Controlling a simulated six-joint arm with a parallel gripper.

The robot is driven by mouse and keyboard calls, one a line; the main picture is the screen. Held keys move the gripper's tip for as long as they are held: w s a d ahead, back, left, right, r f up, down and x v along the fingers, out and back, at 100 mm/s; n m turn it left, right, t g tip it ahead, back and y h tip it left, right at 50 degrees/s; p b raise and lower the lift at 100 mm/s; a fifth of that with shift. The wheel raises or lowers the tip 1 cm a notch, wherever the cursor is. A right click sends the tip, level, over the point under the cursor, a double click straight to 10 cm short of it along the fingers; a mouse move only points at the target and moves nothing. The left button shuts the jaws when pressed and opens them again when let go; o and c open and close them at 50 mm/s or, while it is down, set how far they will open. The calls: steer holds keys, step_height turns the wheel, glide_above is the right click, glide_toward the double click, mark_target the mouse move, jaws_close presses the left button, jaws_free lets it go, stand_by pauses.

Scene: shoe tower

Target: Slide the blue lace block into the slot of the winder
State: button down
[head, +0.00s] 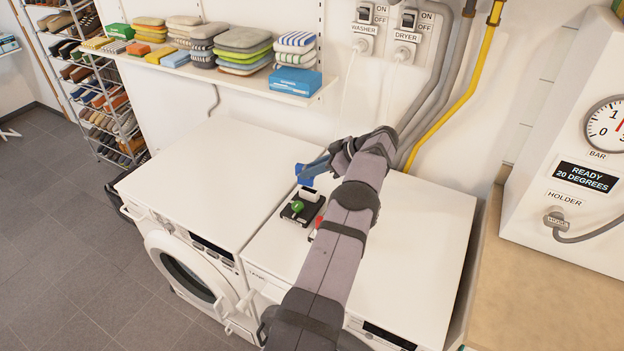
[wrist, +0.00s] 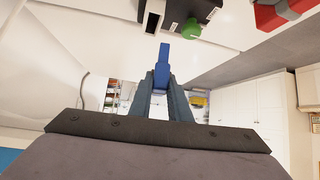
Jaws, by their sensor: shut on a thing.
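The blue lace block (head: 306,177) is held in my gripper (head: 314,166), just above and behind the winder in the head view. The winder (head: 291,216) is a dark base with a white upright part (head: 310,194) and a green knob (head: 297,206), on the right-hand machine. In the wrist view my gripper (wrist: 162,82) is shut on the blue block (wrist: 163,62), whose free end points toward the winder (wrist: 178,12). A small gap shows between them there.
A red part (head: 318,222) sits close to the winder, partly behind my arm; it also shows in the wrist view (wrist: 275,14). The white machine tops (head: 215,170) are otherwise clear. A shelf with folded cloths (head: 240,78) and wall pipes (head: 440,100) are behind.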

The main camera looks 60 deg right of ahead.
steer(key=d+r, duration=0.1)
steer(key=d+r+m, duration=0.1)
steer(key=shift+w+d+r+h, duration=0.1)
steer(key=shift+r+h, duration=0.25)
steer(key=shift+h, duration=0.05)
steer(key=shift+m+h, duration=0.3)
stand_by(0.4)
steer(key=shift+d+f+b, duration=0.1)
steer(key=shift+f+b, duration=0.05)
steer(key=shift+b, duration=0.55)
step_height(320, 180, down, 6)
steer(key=b, duration=0.5)
steer(key=shift+r, duration=0.2)
steer(key=shift+b, duration=1.25)
stand_by(1.6)
steer(key=shift+f+b, duration=2.05)
steer(key=shift+f, duration=0.1)
